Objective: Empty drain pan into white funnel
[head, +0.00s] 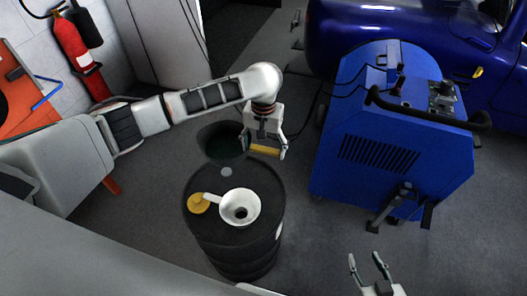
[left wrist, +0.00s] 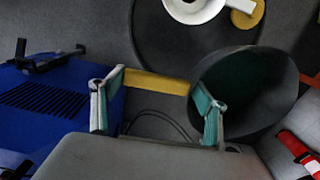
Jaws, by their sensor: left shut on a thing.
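The drain pan (head: 222,150) is a dark round vessel with a yellow handle (head: 264,150). My left gripper (head: 263,147) is shut on this handle, with a finger at each end of it. In the left wrist view the pan (left wrist: 248,88) hangs beside the fingers, its dark opening showing; its contents cannot be made out. The white funnel (head: 240,208) sits on top of a black drum (head: 235,250), nearer than the pan in the head view. The funnel (left wrist: 194,10) is partly cut off in the left wrist view. My right gripper (head: 371,270) is open and empty at the bottom right.
A yellow cap (head: 199,203) lies on the drum beside the funnel. A blue machine (head: 390,140) with a black handle stands right of the drum, with a blue car (head: 480,40) behind it. A red fire extinguisher (head: 78,55) is at upper left. Grey floor separates drum and machine.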

